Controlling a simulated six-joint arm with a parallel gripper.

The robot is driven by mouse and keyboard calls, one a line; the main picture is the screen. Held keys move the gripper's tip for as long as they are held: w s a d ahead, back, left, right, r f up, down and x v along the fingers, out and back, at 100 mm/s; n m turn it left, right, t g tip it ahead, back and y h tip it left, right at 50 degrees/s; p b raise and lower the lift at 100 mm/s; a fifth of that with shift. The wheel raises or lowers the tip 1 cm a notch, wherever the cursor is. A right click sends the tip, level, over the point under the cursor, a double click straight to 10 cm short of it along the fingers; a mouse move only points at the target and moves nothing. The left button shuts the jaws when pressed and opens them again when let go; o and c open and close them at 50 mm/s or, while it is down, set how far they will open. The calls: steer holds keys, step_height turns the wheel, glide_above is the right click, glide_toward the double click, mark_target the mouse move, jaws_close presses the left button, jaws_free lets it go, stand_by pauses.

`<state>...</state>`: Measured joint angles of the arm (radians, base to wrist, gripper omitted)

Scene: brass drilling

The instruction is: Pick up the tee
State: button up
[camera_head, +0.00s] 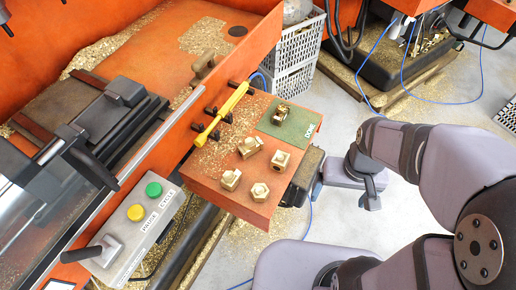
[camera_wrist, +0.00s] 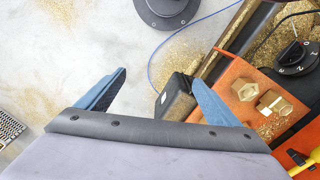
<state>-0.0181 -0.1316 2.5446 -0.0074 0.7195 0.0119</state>
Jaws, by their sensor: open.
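Several brass fittings stand on the orange shelf (camera_head: 206,176) in the head view. One with branching arms, which looks like the tee (camera_head: 250,146), is near the shelf's middle; I cannot be fully sure of its shape. Hex-ended fittings (camera_head: 260,192) sit nearer the front and to its right. Another brass fitting (camera_head: 281,115) is on the green mat. My gripper (camera_wrist: 160,76) is open and empty in the wrist view, its two blue fingers apart. It is off the shelf's edge, with two brass fittings (camera_wrist: 245,90) to its right. The fingers are not clear in the head view.
A yellow-handled tool (camera_head: 222,112) lies along the shelf's back edge. The green mat (camera_head: 300,131) covers the far right corner. A control box with green and yellow buttons (camera_head: 135,212) stands front left. A dark block (camera_wrist: 176,98) adjoins the shelf. Metal chips are scattered about.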

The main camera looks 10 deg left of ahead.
steer(key=w+a+t+b, duration=0.1)
steer(key=w+a+b, duration=0.1)
steer(key=a, duration=0.3)
steer(key=w+a+n+t+b, duration=0.1)
steer(key=w+a+b, duration=0.1)
steer(key=w+a, duration=0.3)
steer(key=w+a+n+t+b, duration=0.1)
steer(key=w+a+b, duration=0.2)
steer(key=a, duration=0.3)
steer(key=shift+w+a+r, duration=0.1)
steer(key=shift+w+r, duration=0.3)
steer(key=shift+w, duration=0.35)
steer(key=t+y+b, duration=0.1)
steer(key=b, duration=0.1)
glide_toward(250, 142)
steer(key=f, duration=0.1)
steer(key=shift+n, duration=0.4)
steer(key=shift+p+x, duration=0.55)
steer(key=shift+x, duration=3.25)
steer(key=shift+w, duration=0.1)
steer(key=shift+r, duration=0.1)
steer(key=c, duration=1.7)
steer(key=shift+r, duration=5.1)
steer(key=shift+c, duration=0.2)
